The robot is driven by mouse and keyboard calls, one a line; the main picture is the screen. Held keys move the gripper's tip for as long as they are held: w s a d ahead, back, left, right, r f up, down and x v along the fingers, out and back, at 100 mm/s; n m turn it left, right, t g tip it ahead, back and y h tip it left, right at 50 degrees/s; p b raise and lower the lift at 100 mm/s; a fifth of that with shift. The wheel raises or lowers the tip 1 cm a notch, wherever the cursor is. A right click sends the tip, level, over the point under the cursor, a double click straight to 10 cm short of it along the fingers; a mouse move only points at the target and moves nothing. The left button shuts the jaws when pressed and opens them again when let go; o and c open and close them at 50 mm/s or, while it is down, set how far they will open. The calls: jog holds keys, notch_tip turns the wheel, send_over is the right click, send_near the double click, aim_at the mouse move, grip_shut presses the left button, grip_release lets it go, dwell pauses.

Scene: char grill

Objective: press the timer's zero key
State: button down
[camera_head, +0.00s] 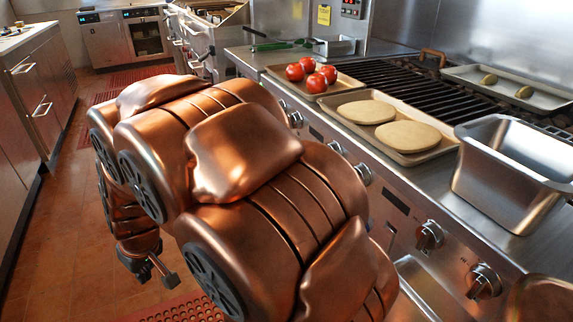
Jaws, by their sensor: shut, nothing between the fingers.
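A small dark panel with a red display and buttons (352,8), which looks like the timer, is on the steel back wall at the top edge of the head view. Its keys are too small to read, so I cannot tell which one is zero. My gripper (160,273) hangs low at the left, over the red tiled floor, beyond my copper arm. It is shut and empty, and far from the panel.
Tomatoes (308,75) and flatbreads (408,136) lie on trays in front of the grill grate (400,80). A deep steel pan (510,165) stands at the right. Knobs (428,236) line the counter front. The floor aisle (70,200) at left is clear.

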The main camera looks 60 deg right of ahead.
jog(key=w+d+f+m+t+h+b, duration=0.1)
jog(key=w+d+f+t+h+b, duration=0.15)
jog(key=w+d, duration=0.7)
jog(key=w+d+f+m+t+h+b, duration=0.15)
jog(key=w+d+h, duration=0.35)
jog(key=d, duration=0.7)
jog(key=s+d+m+g+h+b, duration=0.1)
jog(key=s+d+h, duration=0.3)
jog(key=d, duration=0.9)
jog(key=s+d+f+m+g+h+b, duration=0.1)
jog(key=s+d+g+h, duration=0.2)
jog(key=d, duration=1.1)
jog(key=s+h, duration=0.2)
jog(key=h, duration=0.1)
jog(key=shift+m, duration=0.35)
jog(key=shift+s+f, duration=0.1)
jog(key=s+d+b, duration=0.4)
jog(key=s+d, duration=0.1)
jog(key=d, duration=0.2)
jog(key=shift+d+b, duration=0.2)
jog(key=shift+b, duration=0.1)
